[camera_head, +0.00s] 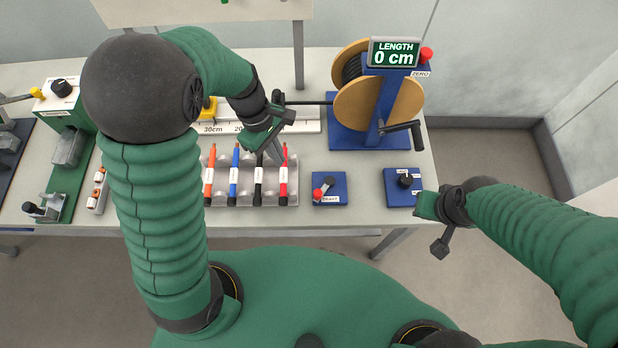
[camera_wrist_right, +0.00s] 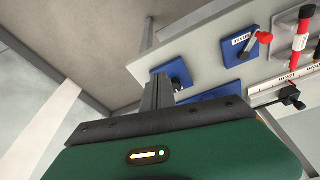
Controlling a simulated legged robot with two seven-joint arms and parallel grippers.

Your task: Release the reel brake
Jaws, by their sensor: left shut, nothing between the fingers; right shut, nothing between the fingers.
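My left gripper (camera_head: 276,154) is shut and empty above the marker rack, left of the brake. My right gripper (camera_head: 439,246) is shut and empty off the table's front right corner, apart from the brake; its finger (camera_wrist_right: 157,92) shows in the right wrist view.
A second blue plate with a black knob (camera_head: 405,179) lies between the brake and my right gripper. The reel stand carries a crank (camera_head: 402,128), a red zero button (camera_head: 427,54) and a display reading 0 cm (camera_head: 394,52).

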